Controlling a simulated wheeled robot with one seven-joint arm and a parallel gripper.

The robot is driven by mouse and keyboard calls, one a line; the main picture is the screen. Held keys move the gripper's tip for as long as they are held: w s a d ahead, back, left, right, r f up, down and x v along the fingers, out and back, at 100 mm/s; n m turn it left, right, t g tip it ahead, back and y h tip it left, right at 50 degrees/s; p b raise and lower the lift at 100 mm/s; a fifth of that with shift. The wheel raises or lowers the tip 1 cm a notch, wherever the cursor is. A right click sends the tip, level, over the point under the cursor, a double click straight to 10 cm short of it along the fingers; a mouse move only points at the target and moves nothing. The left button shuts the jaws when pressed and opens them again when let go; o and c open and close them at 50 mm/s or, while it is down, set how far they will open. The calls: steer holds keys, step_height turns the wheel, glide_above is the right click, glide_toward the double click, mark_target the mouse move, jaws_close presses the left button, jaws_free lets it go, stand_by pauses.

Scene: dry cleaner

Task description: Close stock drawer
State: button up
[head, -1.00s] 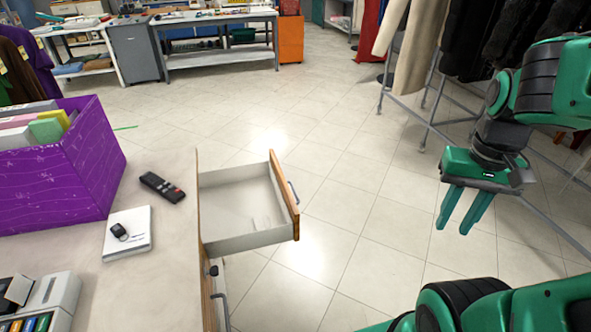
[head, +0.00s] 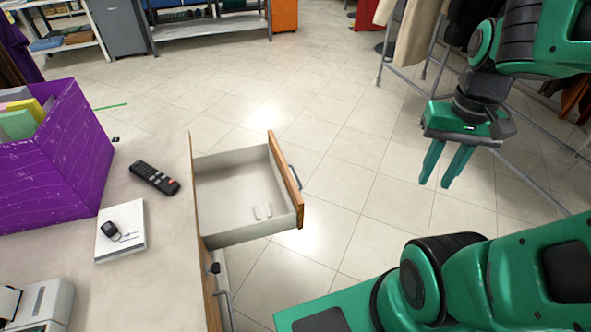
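The stock drawer (head: 228,189) stands pulled out from the right side of the counter. Its wooden front (head: 285,179) faces right and carries a metal handle (head: 295,177). A few small pale items lie on its floor. My gripper (head: 443,168) hangs in the air to the right of the drawer, fingers pointing down. The fingers are a little apart with nothing between them. The gripper is well clear of the drawer front.
The counter (head: 150,260) holds a purple box (head: 60,165) of folders, a black remote (head: 155,177) and a white notebook (head: 108,244) with a key fob. Another handle (head: 226,309) sits below the drawer. Clothes racks (head: 415,60) stand at right. Open tiled floor lies between.

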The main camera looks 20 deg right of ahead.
steer(key=w+f+n, duration=0.1)
steer(key=w+n, duration=0.1)
steer(key=w, duration=0.8)
steer(key=n+y, duration=0.2)
steer(key=n, duration=0.2)
glide_above(296, 175)
steer(key=d, duration=0.2)
step_height(296, 175, down, 18)
steer(key=f, duration=0.3)
steer(key=a+f, duration=0.1)
steer(key=f, duration=0.6)
steer(key=shift+w+a+f, duration=0.1)
steer(key=shift+a, duration=0.15)
steer(key=shift+c, duration=0.7)
jaws_close()
